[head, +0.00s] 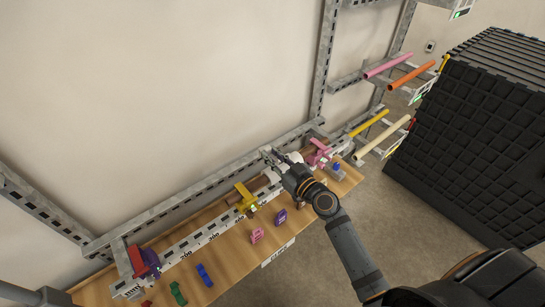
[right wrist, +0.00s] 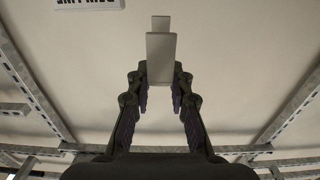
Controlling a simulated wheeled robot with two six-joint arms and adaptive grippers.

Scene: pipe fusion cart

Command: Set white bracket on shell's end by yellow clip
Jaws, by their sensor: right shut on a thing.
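My right gripper (head: 277,158) is over the rail, between the yellow clip and the pink clip. It is shut on the white bracket, a pale block between its fingers in the right wrist view (right wrist: 161,60). The yellow clip (head: 245,197) stands on the slotted rail to the left of the gripper. The brown shell (head: 260,184) lies along the rail beside the yellow clip; my gripper partly hides the area at its right. Whether the bracket touches the shell cannot be told. My left gripper is out of view.
A pink clip (head: 318,154) stands farther right on the rail, and a purple and red clamp (head: 146,262) at its left end. Several small coloured parts lie on the wooden bench (head: 228,257). Coloured tubes sit on racks at right, near a black crate stack (head: 470,120).

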